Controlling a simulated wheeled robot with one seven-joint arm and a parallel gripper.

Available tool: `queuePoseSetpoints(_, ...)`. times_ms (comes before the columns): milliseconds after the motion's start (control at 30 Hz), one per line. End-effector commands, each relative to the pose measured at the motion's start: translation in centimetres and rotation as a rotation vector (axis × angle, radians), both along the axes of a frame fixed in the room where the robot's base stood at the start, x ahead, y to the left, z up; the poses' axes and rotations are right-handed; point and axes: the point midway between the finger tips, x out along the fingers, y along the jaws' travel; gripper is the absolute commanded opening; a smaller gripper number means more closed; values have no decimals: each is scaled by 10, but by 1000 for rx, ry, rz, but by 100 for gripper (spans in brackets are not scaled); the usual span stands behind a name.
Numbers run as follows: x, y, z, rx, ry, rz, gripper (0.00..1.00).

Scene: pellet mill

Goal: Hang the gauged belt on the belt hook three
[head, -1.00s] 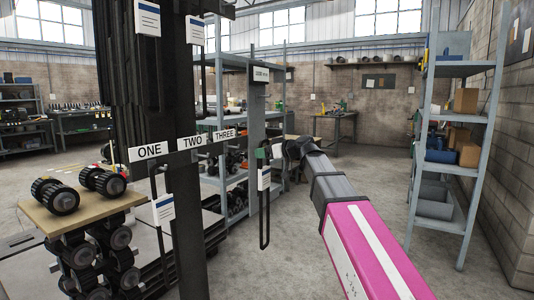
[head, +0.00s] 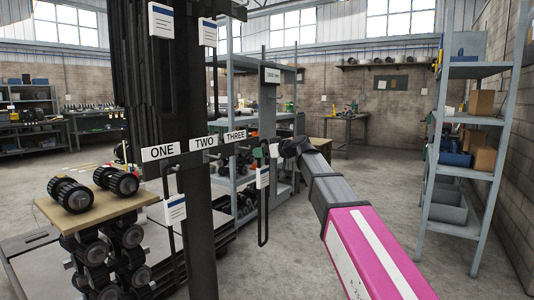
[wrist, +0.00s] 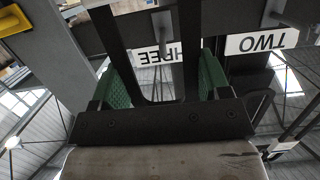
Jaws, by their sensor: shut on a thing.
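My gripper (head: 267,152), with green finger pads, is shut on the gauged belt (head: 263,222). The belt is a narrow dark loop hanging straight down from the fingers, with a white tag (head: 262,177) near its top. The THREE label (head: 236,135) is on the dark rail, just left of my gripper. The belt appears apart from that rail. In the wrist view, the upside-down THREE label (wrist: 158,56) lies beyond the fingers (wrist: 165,82), and a grey peg (wrist: 163,27), apparently hook three, shows near it. Whether belt and peg touch cannot be told.
The TWO label (head: 204,142) and ONE label (head: 161,151) are farther left on the rail. Another tagged belt (head: 174,210) hangs below ONE. A dark post (head: 200,250) carries the rail. A stand with black rollers (head: 72,195) is at left; shelving (head: 465,120) is at right.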

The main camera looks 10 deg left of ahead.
Motion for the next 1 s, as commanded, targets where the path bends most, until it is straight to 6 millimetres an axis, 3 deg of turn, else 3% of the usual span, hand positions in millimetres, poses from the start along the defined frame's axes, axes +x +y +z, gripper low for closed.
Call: queuePoseSetpoints(1000,24,57,1,1,0,0,33)
